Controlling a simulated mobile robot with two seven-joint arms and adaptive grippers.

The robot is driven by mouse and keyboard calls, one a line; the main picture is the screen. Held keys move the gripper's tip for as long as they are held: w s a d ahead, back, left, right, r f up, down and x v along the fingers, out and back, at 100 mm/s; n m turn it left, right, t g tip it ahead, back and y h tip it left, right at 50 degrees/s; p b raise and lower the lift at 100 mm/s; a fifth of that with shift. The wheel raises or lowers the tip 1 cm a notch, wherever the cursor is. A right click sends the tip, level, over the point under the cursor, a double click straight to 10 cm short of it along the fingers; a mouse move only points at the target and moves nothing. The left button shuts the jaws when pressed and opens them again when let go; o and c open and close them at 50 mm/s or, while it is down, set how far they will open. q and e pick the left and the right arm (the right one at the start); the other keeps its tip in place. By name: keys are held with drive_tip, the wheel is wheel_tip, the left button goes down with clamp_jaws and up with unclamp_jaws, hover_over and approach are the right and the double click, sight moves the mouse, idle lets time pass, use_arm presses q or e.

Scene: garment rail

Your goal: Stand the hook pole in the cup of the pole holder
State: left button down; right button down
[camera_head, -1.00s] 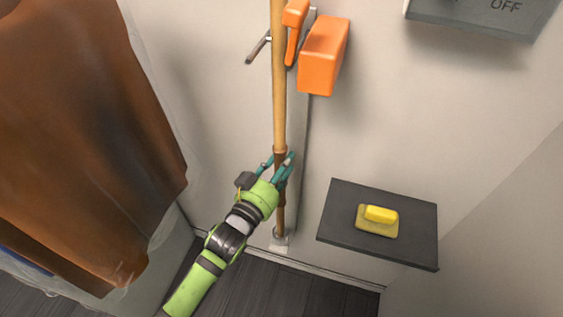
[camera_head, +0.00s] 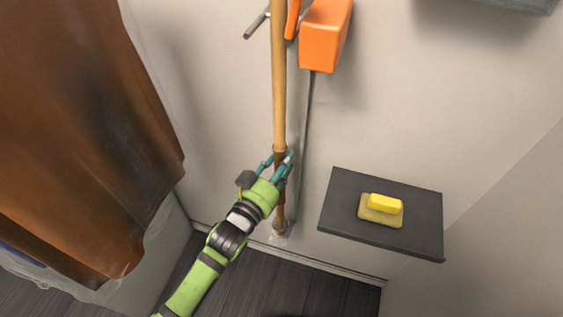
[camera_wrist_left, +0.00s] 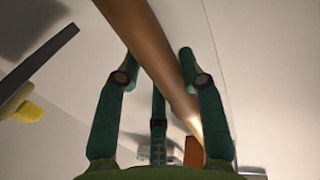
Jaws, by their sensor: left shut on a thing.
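The hook pole (camera_head: 279,85) is a long wooden pole with a darker brown grip section, standing about upright against the wall. My left gripper (camera_head: 281,163) is shut on the pole at its dark section. In the left wrist view the pole (camera_wrist_left: 150,50) passes between the teal fingers of the gripper (camera_wrist_left: 155,78). The pole holder (camera_head: 281,232) is a small pale cup low on the wall near the floor. The pole's lower end reaches down to it; I cannot tell whether the tip is inside the cup or in front of it. My right gripper is not in view.
An orange box (camera_head: 325,38) is on the wall right of the pole, with a grey conduit below it. A dark shelf (camera_head: 345,232) with a yellow block (camera_head: 385,204) juts out at right. A brown garment (camera_head: 80,150) hangs at left. The dark floor (camera_head: 290,285) is clear.

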use_arm(q)
drive_tip(key=c, duration=0.7)
unclamp_jaws()
drive_tip(key=shift+s, duration=0.1)
